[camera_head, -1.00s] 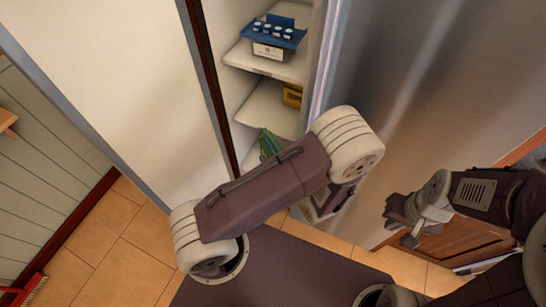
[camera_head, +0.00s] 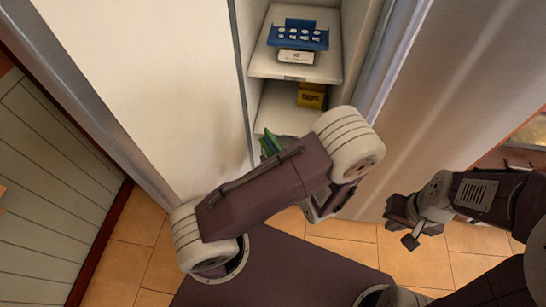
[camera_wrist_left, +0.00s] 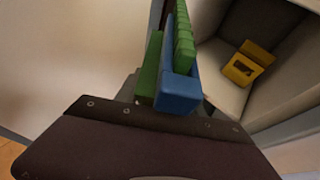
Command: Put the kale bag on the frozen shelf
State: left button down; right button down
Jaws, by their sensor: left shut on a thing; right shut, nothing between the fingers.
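The kale bag, a green and blue packet (camera_wrist_left: 179,65), stands upright in my left gripper in the left wrist view. Its green edge (camera_head: 270,144) shows in the head view, partly hidden by my left arm. My left gripper (camera_wrist_left: 150,100) is shut on it, in front of the open fridge's lower part. In the head view my arm hides its fingers. Pale shelves (camera_head: 305,68) are inside the fridge; no label shows which is the frozen one. My right gripper (camera_head: 409,231) is shut and empty, to the right before the steel door.
A yellow box (camera_head: 311,95) sits on the shelf below and also shows in the wrist view (camera_wrist_left: 243,68). The steel door (camera_head: 445,110) stands right of the opening, a pale panel (camera_head: 140,80) left.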

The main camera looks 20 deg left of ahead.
pick_arm(q)
jog(key=shift+a, duration=0.15)
jog(key=shift+s+a+h, duration=0.1)
jog(key=shift+a+h, duration=0.05)
jog(key=shift+h, duration=0.15)
jog(key=shift+w+m, duration=0.2)
jog(key=shift+m, duration=0.1)
jog(key=w+a+f+b, duration=0.1)
jog(key=w+a+f, duration=0.3)
jog(key=w, duration=0.5)
notch_tip(320, 180, down, 3)
jog(key=shift+w+r, duration=0.1)
jog(key=shift+w, duration=0.15)
pick_arm(e)
jog(key=shift+s+a+f, duration=0.25)
jog(key=shift+f, duration=0.35)
pick_arm(q)
jog(key=shift+w+r, duration=0.1)
pick_arm(e)
jog(key=shift+w, duration=0.1)
